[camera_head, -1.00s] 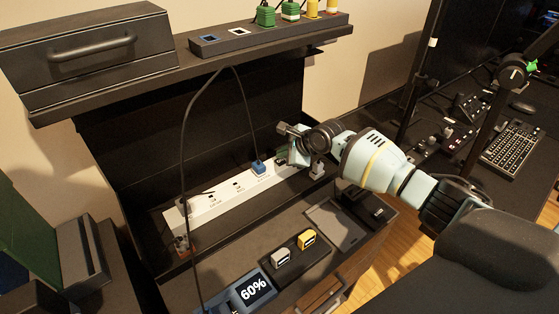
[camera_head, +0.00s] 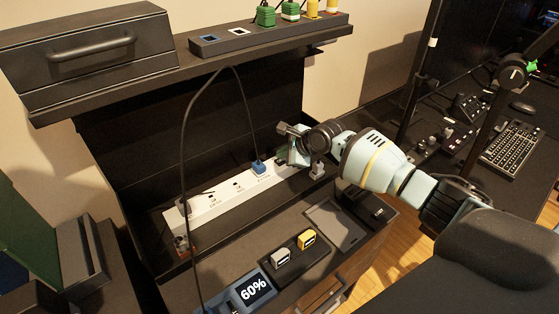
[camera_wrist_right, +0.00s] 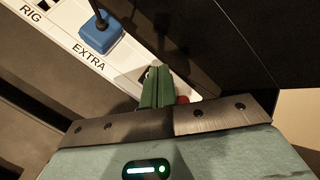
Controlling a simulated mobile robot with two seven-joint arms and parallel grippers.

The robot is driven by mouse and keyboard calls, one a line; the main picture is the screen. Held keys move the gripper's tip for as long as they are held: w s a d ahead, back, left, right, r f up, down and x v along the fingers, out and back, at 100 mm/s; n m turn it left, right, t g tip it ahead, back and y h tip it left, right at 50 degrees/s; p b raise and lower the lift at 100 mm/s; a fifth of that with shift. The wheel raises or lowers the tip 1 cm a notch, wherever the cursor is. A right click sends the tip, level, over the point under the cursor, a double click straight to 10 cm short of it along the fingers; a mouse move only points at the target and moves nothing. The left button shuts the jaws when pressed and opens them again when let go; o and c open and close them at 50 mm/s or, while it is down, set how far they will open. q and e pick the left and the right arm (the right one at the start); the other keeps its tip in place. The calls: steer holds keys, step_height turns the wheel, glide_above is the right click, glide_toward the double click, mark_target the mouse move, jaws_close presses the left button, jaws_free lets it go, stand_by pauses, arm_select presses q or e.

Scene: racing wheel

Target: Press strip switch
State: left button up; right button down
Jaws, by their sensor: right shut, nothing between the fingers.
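A white power strip (camera_head: 222,200) lies at a slant on the dark shelf; it also fills the upper left of the right wrist view (camera_wrist_right: 65,42). Several labelled sockets show on it, among them "RIG" and "EXTRA". My right gripper (camera_head: 283,158) is at the strip's right end, past the blue plug. In the right wrist view its green fingers (camera_wrist_right: 157,78) are together and empty, with their tips over the strip's end. A small red part (camera_wrist_right: 183,100), perhaps the switch, shows beside the fingers, mostly hidden. I cannot tell whether the fingers touch it. My left gripper is not in view.
A blue plug (camera_head: 258,167) stands in the strip close to my right gripper; it also shows in the wrist view (camera_wrist_right: 100,32). A black cable (camera_head: 184,140) hangs in front of the strip. A dark upper shelf (camera_head: 180,75) overhangs it.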

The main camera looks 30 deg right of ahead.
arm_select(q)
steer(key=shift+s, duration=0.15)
arm_select(e)
steer(key=shift+f, duration=0.1)
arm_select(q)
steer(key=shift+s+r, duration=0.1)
arm_select(e)
steer(key=shift+f, duration=0.35)
stand_by(0.4)
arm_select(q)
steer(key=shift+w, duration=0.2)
arm_select(e)
steer(key=shift+r+p, duration=0.1)
steer(key=shift+p, duration=0.2)
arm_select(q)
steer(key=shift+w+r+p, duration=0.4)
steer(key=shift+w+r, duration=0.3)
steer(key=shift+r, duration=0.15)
arm_select(e)
steer(key=shift+r, duration=0.35)
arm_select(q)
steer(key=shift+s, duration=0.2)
